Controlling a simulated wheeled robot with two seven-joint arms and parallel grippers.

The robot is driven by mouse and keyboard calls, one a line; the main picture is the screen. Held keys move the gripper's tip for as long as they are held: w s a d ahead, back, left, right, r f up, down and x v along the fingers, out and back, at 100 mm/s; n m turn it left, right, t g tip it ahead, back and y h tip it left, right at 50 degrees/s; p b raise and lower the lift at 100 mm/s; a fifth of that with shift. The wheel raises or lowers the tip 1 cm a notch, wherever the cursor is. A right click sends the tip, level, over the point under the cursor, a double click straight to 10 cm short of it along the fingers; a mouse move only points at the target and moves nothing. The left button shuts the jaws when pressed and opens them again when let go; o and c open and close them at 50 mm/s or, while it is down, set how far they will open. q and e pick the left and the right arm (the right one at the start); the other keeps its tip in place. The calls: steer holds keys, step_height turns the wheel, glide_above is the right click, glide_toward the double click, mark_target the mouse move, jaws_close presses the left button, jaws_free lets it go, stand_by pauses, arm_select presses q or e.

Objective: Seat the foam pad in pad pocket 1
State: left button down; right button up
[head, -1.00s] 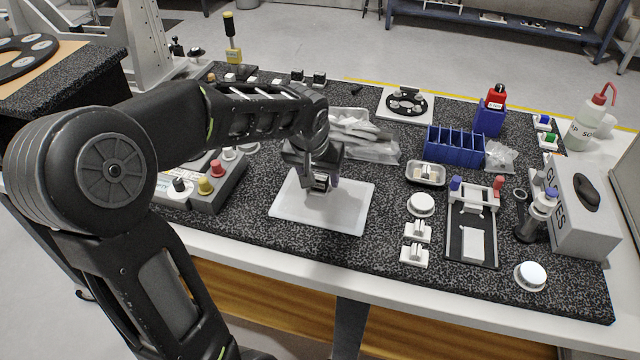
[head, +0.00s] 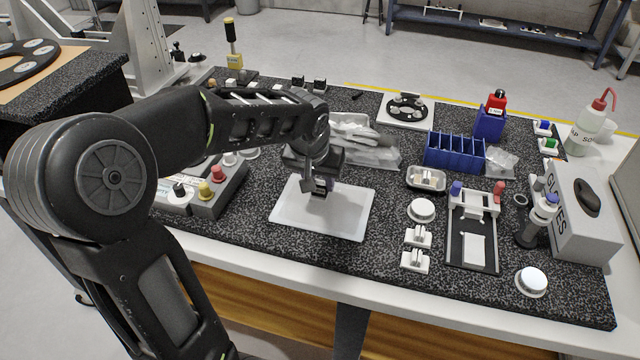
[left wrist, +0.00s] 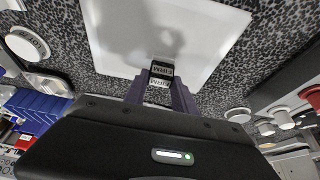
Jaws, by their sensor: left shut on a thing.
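My left gripper (head: 322,186) is over the white tray (head: 345,222), with its fingers pointing down. In the left wrist view its fingers (left wrist: 160,88) are shut on a small black block with white labels reading "FIRM", which I take for the foam pad (left wrist: 162,72). The pad sticks out past the fingertips, over the white tray (left wrist: 205,35). A black round fixture (head: 406,107) on a white plate stands at the back of the bench; I cannot make out which place is pad pocket 1. My right gripper is not in view.
A control box (head: 215,190) with buttons stands left of the tray. Bagged gloves (head: 365,145) lie behind it. To the right are a blue divided bin (head: 454,152), a small metal dish (head: 427,178), a framed fixture (head: 472,235) and a glove box (head: 582,215).

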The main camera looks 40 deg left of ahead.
mark_target(320, 184)
arm_select(q)
step_height(320, 184, up, 10)
steer(key=shift+b, duration=0.35)
steer(key=shift+f, duration=0.1)
stand_by(0.4)
